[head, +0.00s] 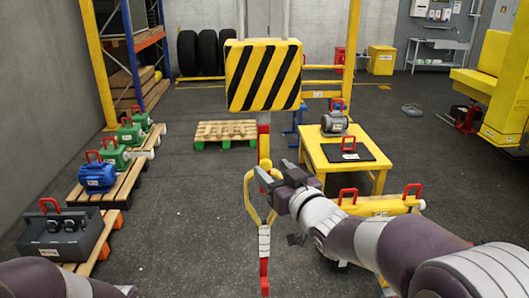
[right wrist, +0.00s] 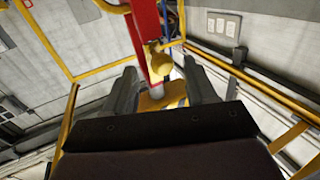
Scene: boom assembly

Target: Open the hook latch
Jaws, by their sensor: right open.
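A yellow hook (head: 249,190) hangs on a red and yellow shank (head: 264,140) below the black-and-yellow striped block (head: 263,75). My right gripper (head: 272,176) is at the hook's upper right side in the head view, open. In the right wrist view its two fingers (right wrist: 162,88) stand apart, with a yellow part (right wrist: 165,97) and a grey cylinder showing between them. The red shank (right wrist: 146,35) rises above. I cannot tell whether a finger touches the hook. The latch cannot be made out clearly. My left gripper is out of view.
A yellow table (head: 312,158) with a motor (head: 334,122) stands behind right. A yellow cylinder with red handles (head: 380,206) lies near my right arm. Pallets with a blue motor (head: 97,178) and a grey toolbox (head: 58,236) line the left.

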